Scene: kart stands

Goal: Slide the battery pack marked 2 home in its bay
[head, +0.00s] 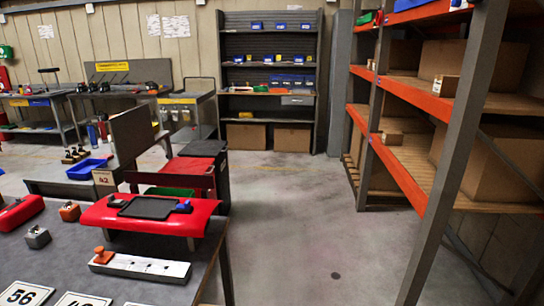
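I cannot make out a battery pack marked 2 or its bay. Two small blocks stand on the dark table (75,262) at the left, an orange one (69,212) and a grey one with an orange top (37,237); no mark is readable on them. A red curved panel (190,226) with a black flat tray (148,207) and a small blue piece (183,206) is behind a grey bar (150,268) with an orange knob (103,256). Neither of my grippers is in view.
Number cards (25,294) lie at the table's front, one reading 56. A red case (18,213) is at the left edge. A tall orange-and-grey rack (455,125) stands at right. A shelf unit (270,60) is at the back. The grey floor (310,235) between is clear.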

